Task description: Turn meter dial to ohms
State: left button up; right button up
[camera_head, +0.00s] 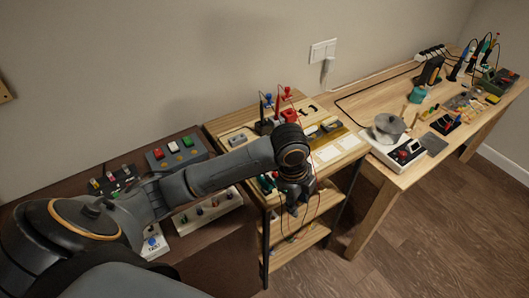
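My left arm (215,174) reaches in from the lower left across the dark bench. My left gripper (296,202) points down at the front edge of the middle wooden shelf unit. I cannot make out whether its fingers are open or shut. No meter or dial shows clearly. The gripper and wrist cover part of the shelf top. Small dark, green and red items (267,184) show just left of the gripper. A thin red lead (318,205) hangs beside it over the front edge. My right gripper is not in view.
A grey box with coloured buttons (176,151) and a panel with knobs (208,207) stand on the dark bench. Red and black clamp-like items (289,115) stand at the shelf's back. White cards (338,148) lie right of my wrist.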

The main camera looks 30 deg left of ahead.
pick_arm(q)
jog(key=w+a+r+m, duration=0.1)
jog(key=w+a+r, duration=0.1)
jog(key=w+a+r+y, duration=0.1)
jog(key=a+r, duration=0.2)
jog(key=w+a+r+m, duration=0.1)
jog(key=w+a+r, duration=0.1)
jog(key=a+r, duration=0.1)
jog(key=shift+w+a+m+g, duration=0.25)
jog(key=shift+w+m+g, duration=0.05)
jog(key=shift+g, duration=0.1)
jog(key=w+a+r+m, duration=0.1)
jog(key=a+r, duration=0.6)
jog(key=shift+g, duration=0.3)
jog(key=f+p, duration=0.1)
jog(key=f, duration=0.5)
jog(key=f+p, duration=0.1)
jog(key=f, duration=0.6)
jog(key=shift+w+d, duration=0.15)
jog(key=shift+d, duration=0.05)
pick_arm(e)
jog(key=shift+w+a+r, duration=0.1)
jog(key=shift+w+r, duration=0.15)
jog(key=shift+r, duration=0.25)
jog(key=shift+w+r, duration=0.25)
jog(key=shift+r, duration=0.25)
pick_arm(q)
grip_shut()
